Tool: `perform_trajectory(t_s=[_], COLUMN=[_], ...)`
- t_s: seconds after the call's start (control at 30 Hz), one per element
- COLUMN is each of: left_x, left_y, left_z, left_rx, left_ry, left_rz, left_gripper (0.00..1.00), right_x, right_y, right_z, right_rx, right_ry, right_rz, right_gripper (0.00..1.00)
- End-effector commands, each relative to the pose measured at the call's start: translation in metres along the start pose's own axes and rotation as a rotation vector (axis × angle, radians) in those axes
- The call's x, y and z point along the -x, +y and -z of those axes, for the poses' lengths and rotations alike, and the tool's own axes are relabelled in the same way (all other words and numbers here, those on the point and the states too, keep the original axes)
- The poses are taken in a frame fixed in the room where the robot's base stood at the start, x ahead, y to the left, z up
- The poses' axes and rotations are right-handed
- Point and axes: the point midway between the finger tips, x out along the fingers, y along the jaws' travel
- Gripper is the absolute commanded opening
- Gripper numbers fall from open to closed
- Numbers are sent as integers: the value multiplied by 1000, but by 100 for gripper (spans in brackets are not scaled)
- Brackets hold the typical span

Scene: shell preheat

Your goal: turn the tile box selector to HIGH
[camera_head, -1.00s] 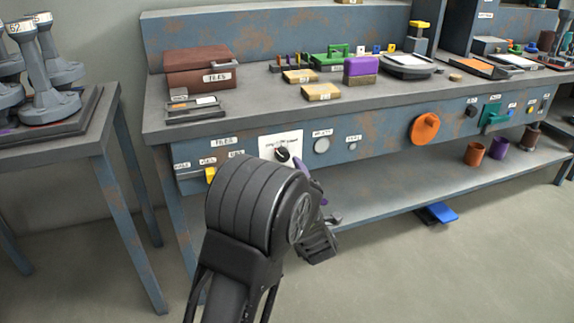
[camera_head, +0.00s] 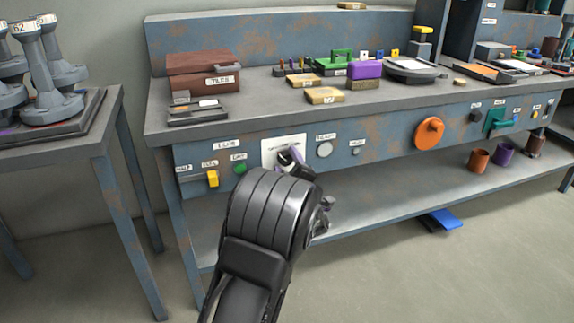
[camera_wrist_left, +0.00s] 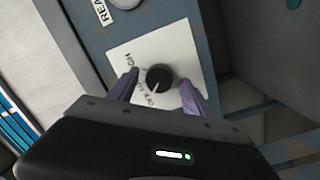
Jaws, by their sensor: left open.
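The tile box selector is a black round knob (camera_wrist_left: 159,77) with a pale pointer line on a white plate (camera_wrist_left: 125,55), in the left wrist view. The pointer aims down and slightly left in that view, toward the lettering on the plate's lower left. My left gripper (camera_wrist_left: 160,88) is open, with one purple finger on each side of the knob; contact cannot be told. In the head view the left gripper (camera_head: 290,158) is at the white plate (camera_head: 297,142) and mostly covers the knob. The brown tile box (camera_head: 203,74), labelled TILES, sits on the bench above.
A yellow switch (camera_head: 212,179) and green button (camera_head: 240,168) are left of the plate. A round grey button (camera_head: 324,149) is close on its right. An orange wheel (camera_head: 429,133) is farther right. The bench edge overhangs the panel.

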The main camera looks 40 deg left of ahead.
Motion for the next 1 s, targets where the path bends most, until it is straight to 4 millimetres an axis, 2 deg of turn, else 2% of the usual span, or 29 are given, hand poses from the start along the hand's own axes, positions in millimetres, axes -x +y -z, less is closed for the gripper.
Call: perform_trajectory(t_s=[0.07,0.17,0.77,1.0], left_x=[0,0,1,1], left_y=[0,0,0,0], left_z=[0,0,0,0], left_rx=[0,0,0,-5], left_ry=[0,0,0,-1], left_rz=[0,0,0,1], left_gripper=[58,51,2,0], right_x=[0,0,0,1], right_y=[0,0,0,0], right_z=[0,0,0,0], right_rx=[0,0,0,0], right_ry=[0,0,0,-1], right_rz=[0,0,0,0], right_gripper=[44,44,44,44])
